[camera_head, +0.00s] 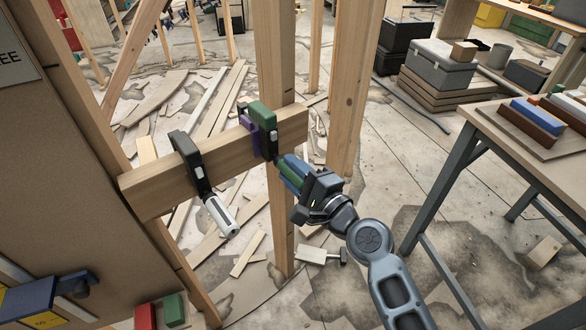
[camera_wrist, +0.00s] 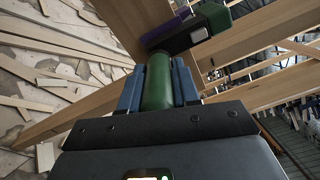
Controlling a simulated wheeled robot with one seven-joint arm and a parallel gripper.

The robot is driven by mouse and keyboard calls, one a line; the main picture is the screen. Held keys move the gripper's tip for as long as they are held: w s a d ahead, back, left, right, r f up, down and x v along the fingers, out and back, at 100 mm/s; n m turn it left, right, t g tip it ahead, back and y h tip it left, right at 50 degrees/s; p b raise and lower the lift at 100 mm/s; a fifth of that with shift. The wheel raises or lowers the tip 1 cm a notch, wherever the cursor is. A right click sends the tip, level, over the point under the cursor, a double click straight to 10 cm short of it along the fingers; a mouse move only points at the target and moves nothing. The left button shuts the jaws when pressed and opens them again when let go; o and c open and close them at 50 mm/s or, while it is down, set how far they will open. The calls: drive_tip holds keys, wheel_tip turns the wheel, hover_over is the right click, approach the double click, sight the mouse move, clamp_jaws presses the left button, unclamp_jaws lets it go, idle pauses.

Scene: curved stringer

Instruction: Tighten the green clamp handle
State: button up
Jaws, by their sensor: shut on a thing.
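The green clamp (camera_head: 262,116), with a purple part (camera_head: 246,124) beside it, sits on the right part of a horizontal wooden beam (camera_head: 215,159) next to an upright post. Its green handle (camera_head: 290,179) points down and right toward my gripper (camera_head: 299,171). In the wrist view the green handle (camera_wrist: 157,84) lies between the blue finger pads of my gripper (camera_wrist: 158,82), which is shut on it. The green and purple clamp head (camera_wrist: 195,28) shows just beyond the fingertips. A second, black clamp (camera_head: 190,160) with a white handle (camera_head: 221,217) sits further left on the beam.
A table (camera_head: 515,130) with blocks on it stands at the right. Grey boxes (camera_head: 440,65) stand at the back right. A brown panel (camera_head: 75,190) fills the left side. Loose boards (camera_head: 205,110) litter the floor. Open floor lies between my arm and the table.

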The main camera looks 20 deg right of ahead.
idle(0.4)
drive_tip(key=o, duration=1)
drive_tip(key=shift+o, duration=0.2)
drive_tip(key=b+v, duration=0.1)
drive_tip(key=v, duration=0.6)
drive_tip(key=shift+s+d+b, duration=0.15)
drive_tip(key=shift+s+b, duration=0.2)
drive_tip(key=shift+s, duration=0.05)
drive_tip(key=b+v, duration=0.2)
drive_tip(key=v, duration=0.6)
drive_tip(key=shift+w, duration=0.1)
